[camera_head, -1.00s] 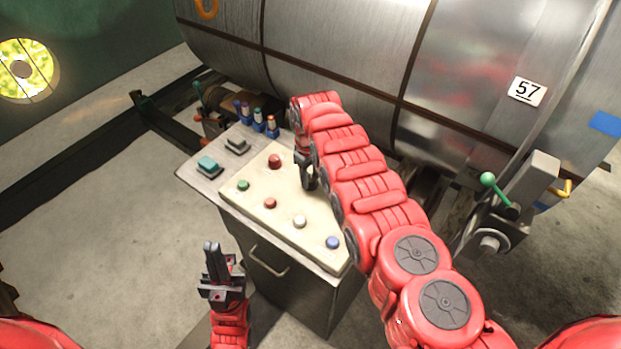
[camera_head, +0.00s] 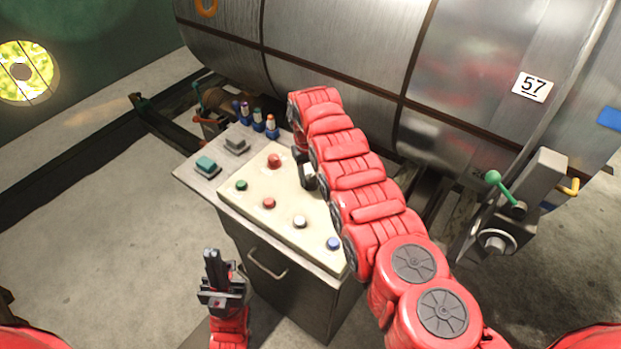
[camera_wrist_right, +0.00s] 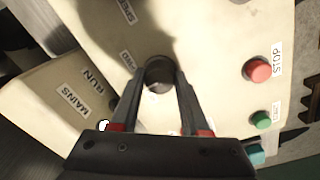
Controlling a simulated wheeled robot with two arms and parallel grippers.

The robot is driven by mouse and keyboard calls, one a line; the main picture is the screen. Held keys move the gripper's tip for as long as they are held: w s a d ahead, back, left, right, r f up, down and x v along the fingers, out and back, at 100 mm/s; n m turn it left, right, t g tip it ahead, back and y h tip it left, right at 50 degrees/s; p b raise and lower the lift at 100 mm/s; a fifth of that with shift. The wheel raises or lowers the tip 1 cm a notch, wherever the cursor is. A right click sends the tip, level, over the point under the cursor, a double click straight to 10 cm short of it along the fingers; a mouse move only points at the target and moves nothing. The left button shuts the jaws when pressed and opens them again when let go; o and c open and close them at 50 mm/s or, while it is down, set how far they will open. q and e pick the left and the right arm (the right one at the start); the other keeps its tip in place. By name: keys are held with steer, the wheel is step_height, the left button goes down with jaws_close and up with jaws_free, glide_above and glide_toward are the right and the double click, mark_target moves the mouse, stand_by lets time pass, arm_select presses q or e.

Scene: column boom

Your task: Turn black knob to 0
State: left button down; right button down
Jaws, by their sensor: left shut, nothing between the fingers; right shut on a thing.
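The black knob (camera_wrist_right: 159,75) sits on the cream panel between the fingertips of my right gripper (camera_wrist_right: 160,80) in the right wrist view. The fingers are shut on its sides. Its pointer and the mark it faces cannot be read. In the head view my right gripper (camera_head: 306,178) reaches down at the panel's far side, and my arm hides the knob there. The cream control panel (camera_head: 265,181) tops a grey cabinet. My left gripper (camera_head: 211,254) is shut and empty, in front of the cabinet's left side.
The panel carries a red STOP button (camera_wrist_right: 257,70), a green button (camera_wrist_right: 262,120), a white button (camera_head: 300,221) and a blue button (camera_head: 333,243). Several small coloured-top levers (camera_head: 258,120) stand behind. A large steel cylinder (camera_head: 350,60) lies beyond. Floor at left is clear.

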stand_by(0.3)
steer(key=shift+c, duration=1.9)
jaws_free()
steer(key=shift+w+a+r+b, duration=0.1)
steer(key=shift+r+b, duration=0.35)
steer(key=shift+r, duration=0.4)
step_height(320, 180, up, 10)
steer(key=b, duration=0.3)
step_height(320, 180, up, 5)
steer(key=p, duration=0.5)
glide_above(309, 178)
steer(key=shift+a+r, duration=0.15)
steer(key=shift+r, duration=0.2)
